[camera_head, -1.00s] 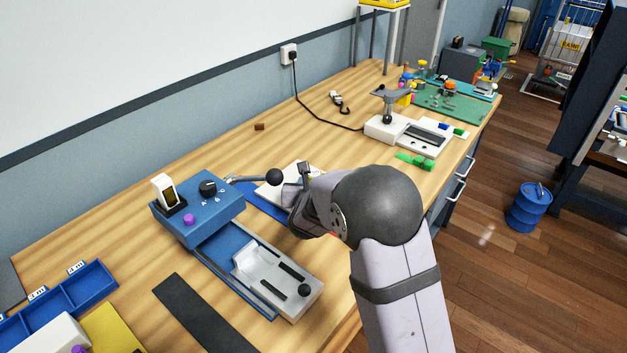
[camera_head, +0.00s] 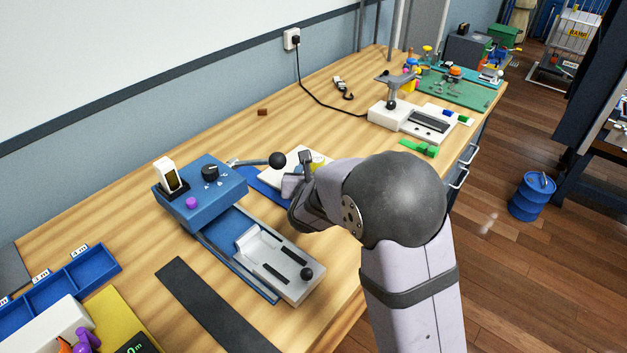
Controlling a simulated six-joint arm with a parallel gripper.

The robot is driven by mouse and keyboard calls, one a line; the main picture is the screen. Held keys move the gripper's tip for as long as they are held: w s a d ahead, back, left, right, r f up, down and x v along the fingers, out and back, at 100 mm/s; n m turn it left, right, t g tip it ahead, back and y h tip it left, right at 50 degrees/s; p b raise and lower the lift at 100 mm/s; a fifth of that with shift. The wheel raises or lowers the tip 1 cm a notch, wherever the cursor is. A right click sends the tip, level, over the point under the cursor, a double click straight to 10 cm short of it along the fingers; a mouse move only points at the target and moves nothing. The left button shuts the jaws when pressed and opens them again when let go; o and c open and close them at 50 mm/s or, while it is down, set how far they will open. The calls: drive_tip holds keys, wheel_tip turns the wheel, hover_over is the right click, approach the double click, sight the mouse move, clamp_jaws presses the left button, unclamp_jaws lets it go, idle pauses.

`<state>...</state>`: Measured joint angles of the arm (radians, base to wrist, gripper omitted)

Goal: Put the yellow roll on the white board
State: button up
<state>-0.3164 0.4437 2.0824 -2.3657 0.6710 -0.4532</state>
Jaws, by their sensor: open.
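The white board (camera_head: 285,166) lies on the wood bench beyond my arm, with something blue under or beside it. My gripper (camera_head: 298,176) is open, close to the board's near side. Its wrist and my arm hide most of its jaws and part of the board. I see nothing held.
A blue machine (camera_head: 200,188) with a black-knobbed lever (camera_head: 277,160) stands left of my gripper. Its grey slide (camera_head: 280,265) reaches toward the front edge. A white press (camera_head: 395,113) and a green piece (camera_head: 418,149) lie to the right. The bench's back middle is mostly clear.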

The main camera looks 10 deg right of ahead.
drive_tip(key=v, duration=0.8)
drive_tip(key=shift+s, duration=0.2)
drive_tip(key=s+d+m+g+h+p, duration=0.1)
drive_tip(key=d+m, duration=0.1)
drive_tip(key=d, duration=0.1)
drive_tip(key=s+d+m+g+h+p, duration=0.1)
drive_tip(key=s+d+m, duration=0.1)
drive_tip(key=d+m, duration=0.1)
drive_tip(key=s+d+m+g+h, duration=0.1)
drive_tip(key=s+d+m, duration=0.1)
drive_tip(key=d+m, duration=0.1)
drive_tip(key=shift+d+r+p, duration=0.15)
drive_tip(key=shift+d+p, duration=0.25)
drive_tip(key=shift+d, duration=0.15)
drive_tip(key=s+d+f+m+g+p, duration=0.1)
drive_tip(key=s+d+m+g+p, duration=0.25)
drive_tip(key=s+m, duration=0.45)
drive_tip(key=s+d+f+m+g+p, duration=0.1)
drive_tip(key=s+d+m+g+p, duration=0.1)
drive_tip(key=s+m+g, duration=0.45)
drive_tip(key=s+a+r+m+y+p, duration=0.1)
drive_tip(key=s+a+m+y+p, duration=0.2)
drive_tip(key=m, duration=0.8)
drive_tip(key=shift+s+a+r+y, duration=0.2)
drive_tip(key=shift+s+a+y, duration=1)
drive_tip(key=shift+s+a, duration=1.1)
drive_tip(key=shift+s+d+m, duration=0.25)
drive_tip(key=shift+s+d, duration=0.05)
